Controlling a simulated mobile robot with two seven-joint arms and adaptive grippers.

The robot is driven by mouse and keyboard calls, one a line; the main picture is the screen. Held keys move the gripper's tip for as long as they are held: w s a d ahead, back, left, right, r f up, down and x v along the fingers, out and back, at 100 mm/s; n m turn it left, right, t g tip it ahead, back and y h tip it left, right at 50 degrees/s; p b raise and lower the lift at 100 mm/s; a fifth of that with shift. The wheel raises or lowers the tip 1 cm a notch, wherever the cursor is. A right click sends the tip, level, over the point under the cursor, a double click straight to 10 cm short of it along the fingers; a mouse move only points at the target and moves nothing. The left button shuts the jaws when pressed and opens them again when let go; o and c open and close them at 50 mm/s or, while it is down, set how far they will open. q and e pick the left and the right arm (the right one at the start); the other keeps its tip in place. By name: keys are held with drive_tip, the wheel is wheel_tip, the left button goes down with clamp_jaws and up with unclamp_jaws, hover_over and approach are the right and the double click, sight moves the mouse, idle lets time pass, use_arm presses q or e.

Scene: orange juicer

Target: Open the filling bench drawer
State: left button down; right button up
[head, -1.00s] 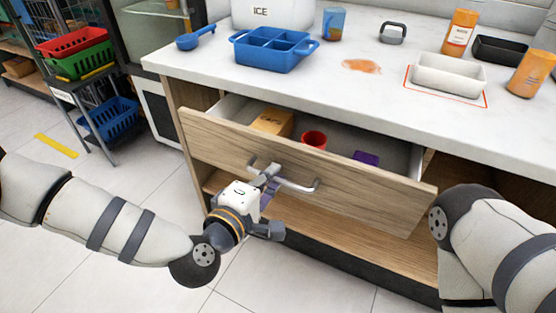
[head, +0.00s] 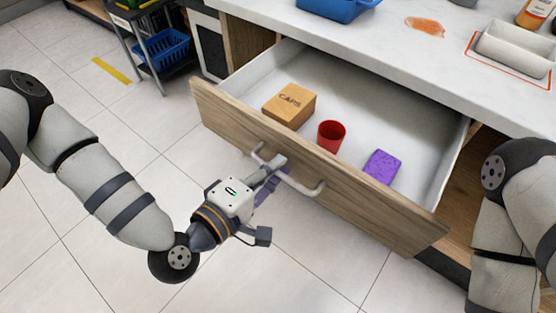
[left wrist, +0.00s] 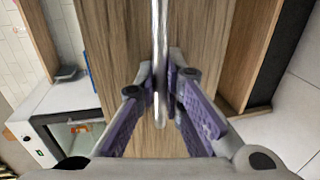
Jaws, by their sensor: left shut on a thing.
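The bench drawer (head: 330,172) has a wooden front and stands pulled well out from under the white bench top. Its metal bar handle (head: 302,185) runs across the front. My left gripper (head: 272,172) is shut on the handle near its left part. In the left wrist view the gripper's purple-padded fingers (left wrist: 163,85) close on either side of the handle bar (left wrist: 159,45). Inside the drawer are a cardboard CAPS box (head: 289,105), a red cup (head: 331,136) and a purple sponge-like block (head: 382,167). My right gripper is out of view; only part of my right arm shows.
The white bench top (head: 400,70) carries a blue container (head: 335,8), an orange spill (head: 425,26) and a white tray (head: 515,52). A rack with a blue basket (head: 163,50) stands at the upper left. The tiled floor before the drawer is clear.

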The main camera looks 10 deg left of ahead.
use_arm(q)
drive_tip(key=c, duration=2)
unclamp_jaws()
drive_tip(key=shift+o, duration=0.2)
drive_tip(key=v, duration=0.7)
drive_tip(key=shift+s+a, duration=0.15)
drive_tip(key=shift+s, duration=0.1)
